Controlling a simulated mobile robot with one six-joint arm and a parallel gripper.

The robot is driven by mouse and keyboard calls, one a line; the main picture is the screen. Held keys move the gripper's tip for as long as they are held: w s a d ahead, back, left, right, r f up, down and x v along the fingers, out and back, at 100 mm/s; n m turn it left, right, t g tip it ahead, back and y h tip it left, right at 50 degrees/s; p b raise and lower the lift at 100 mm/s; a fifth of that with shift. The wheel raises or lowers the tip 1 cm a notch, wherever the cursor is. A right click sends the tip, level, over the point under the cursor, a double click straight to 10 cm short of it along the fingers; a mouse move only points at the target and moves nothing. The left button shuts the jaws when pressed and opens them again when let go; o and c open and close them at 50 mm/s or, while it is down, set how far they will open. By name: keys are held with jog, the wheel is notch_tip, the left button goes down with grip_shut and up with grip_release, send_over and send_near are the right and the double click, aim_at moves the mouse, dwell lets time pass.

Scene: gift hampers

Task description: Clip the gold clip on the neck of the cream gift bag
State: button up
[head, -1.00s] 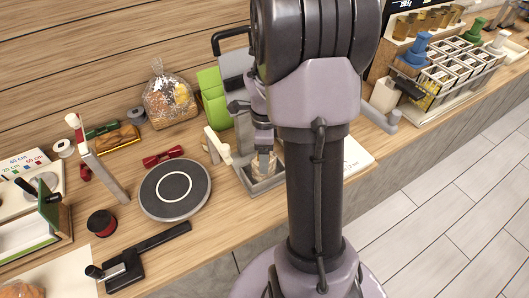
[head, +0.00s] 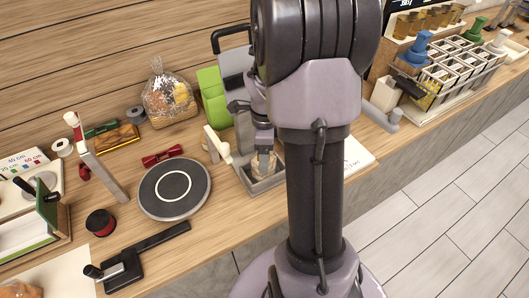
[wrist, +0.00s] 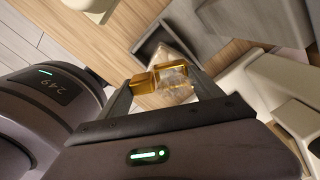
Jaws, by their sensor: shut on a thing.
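My gripper (head: 263,147) points down over the small grey tray at the counter's front edge, partly behind my own arm in the head view. In the wrist view my gripper (wrist: 162,94) has its fingers on either side of the gold clip (wrist: 146,83) and is shut on it. The cream gift bag (head: 264,167) stands in the grey tray (head: 262,188), right under the gripper. In the wrist view the bag (wrist: 178,53) shows behind the clip. The clip overlaps the bag in the picture; I cannot tell whether it is around the neck.
A round dark turntable (head: 174,189) lies left of the tray, with a red bow (head: 162,156) behind it. A green and grey stand (head: 212,97) rises close behind the tray. A filled clear bag (head: 170,97) stands farther back. A crate of compartments (head: 450,72) is at the right.

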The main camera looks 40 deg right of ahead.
jog(key=shift+f, duration=0.15)
dwell(0.5)
jog(key=o, duration=1.7)
jog(key=shift+r+p, duration=2.25)
jog(key=shift+r, duration=1.35)
jog(key=shift+f, duration=0.1)
